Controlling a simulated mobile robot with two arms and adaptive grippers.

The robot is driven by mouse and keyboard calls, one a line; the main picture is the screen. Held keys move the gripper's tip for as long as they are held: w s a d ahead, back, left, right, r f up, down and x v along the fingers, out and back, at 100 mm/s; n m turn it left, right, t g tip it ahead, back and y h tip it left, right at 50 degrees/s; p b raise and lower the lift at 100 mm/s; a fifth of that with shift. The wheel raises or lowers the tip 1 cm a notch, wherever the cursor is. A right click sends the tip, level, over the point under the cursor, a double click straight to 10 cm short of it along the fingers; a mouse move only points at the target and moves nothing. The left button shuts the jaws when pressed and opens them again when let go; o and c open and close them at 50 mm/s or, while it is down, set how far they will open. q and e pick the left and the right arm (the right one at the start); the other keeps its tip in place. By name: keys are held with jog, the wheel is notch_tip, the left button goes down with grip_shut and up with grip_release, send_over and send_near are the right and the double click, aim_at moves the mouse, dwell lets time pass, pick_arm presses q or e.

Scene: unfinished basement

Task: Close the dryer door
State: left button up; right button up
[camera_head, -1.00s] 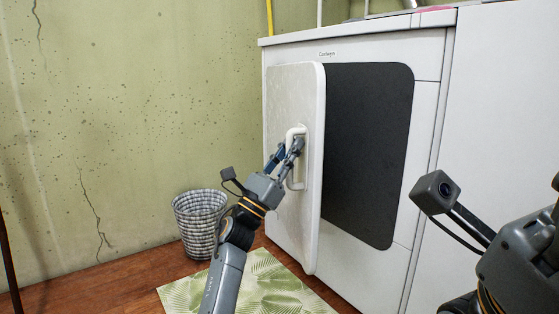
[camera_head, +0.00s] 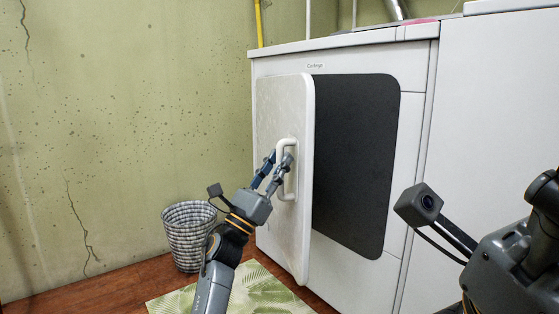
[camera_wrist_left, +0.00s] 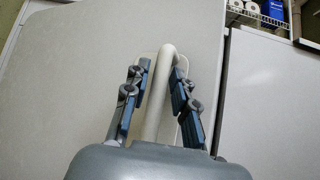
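The white dryer door (camera_head: 283,105) stands partly open, hinged side not clear, with the dark dryer front (camera_head: 352,160) showing to its right. A white bar handle (camera_head: 281,146) sits on the door's outer face. My left gripper (camera_head: 278,163) is at the handle. In the left wrist view the handle (camera_wrist_left: 157,95) runs between the two spread fingers of the left gripper (camera_wrist_left: 160,85), with a gap on the left side. My right gripper (camera_head: 543,190) is partly in view at the right edge; its fingers cannot be made out.
A woven basket (camera_head: 189,240) stands on the floor by the wall, left of my left arm. A leaf-patterned mat (camera_head: 262,290) lies before the dryer. Another white appliance (camera_head: 495,110) stands to the right. Shelves (camera_wrist_left: 262,14) with rolls show in the left wrist view.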

pick_arm(q)
jog(key=v, duration=1.1)
jog(key=shift+w, duration=0.1)
